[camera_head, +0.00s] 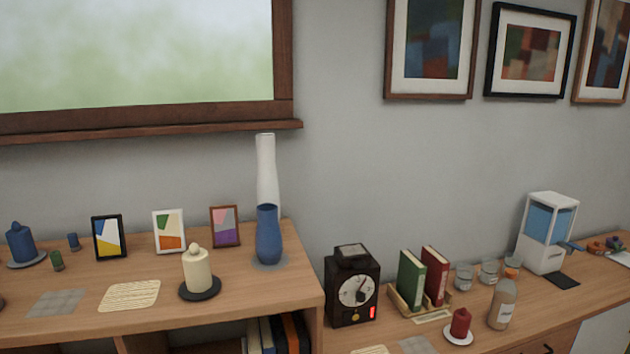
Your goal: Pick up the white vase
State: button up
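A tall, slim white vase (265,165) stands upright near the right end of the higher wooden shelf top, close to the wall. A shorter blue vase (268,240) stands in front of it and hides its lower part. I cannot tell whether the two touch. My gripper does not show in this view.
The shelf top (130,325) also holds a cream candle (197,270) on a dark plate and small picture frames (225,227). Lower to the right, a counter (560,310) holds a black clock (352,288), books (411,280) and a bottle (502,303). A window ledge (150,131) is left of the vase's top.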

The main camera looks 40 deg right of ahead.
aim_at(266, 188)
jog(key=z, duration=0.75)
jog(key=k, duration=1)
jog(key=u, duration=0.05)
jog(key=i, duration=0.8)
jog(key=z, duration=0.05)
